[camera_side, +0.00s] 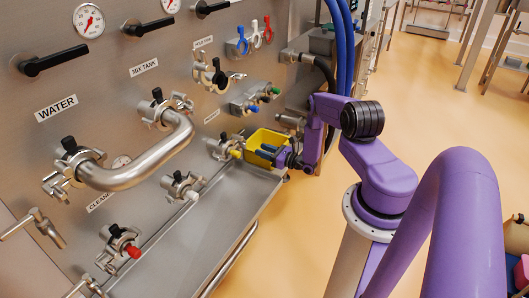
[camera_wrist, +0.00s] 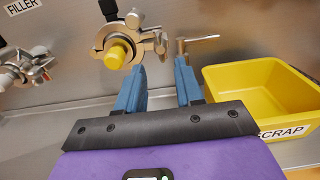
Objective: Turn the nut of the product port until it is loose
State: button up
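A port with a yellow cap (camera_wrist: 119,53) sits on the steel panel in the wrist view, ringed by a metal clamp. The clamp's nut (camera_wrist: 160,42) appears on its right side. In the side view this capped port (camera_side: 236,153) is left of my gripper; I cannot read a product label on it. My gripper (camera_wrist: 159,68) has two blue fingers, apart with nothing between them. The left fingertip is just below the clamp; contact is not clear. In the side view my gripper (camera_side: 263,151) is in front of the yellow bin.
The yellow scrap bin (camera_wrist: 216,98) is close on the right. A metal T-shaped handle (camera_wrist: 197,38) stands out beyond the right finger. Another clamped port (camera_wrist: 24,69) is at left. A steel tray (camera_side: 232,197) runs below the ports.

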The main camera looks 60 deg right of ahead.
aim_at(246, 144)
jog(key=shift+w+f, duration=0.15)
jog(key=shift+w, duration=4.35)
jog(key=shift+w, duration=0.1)
grip_shut()
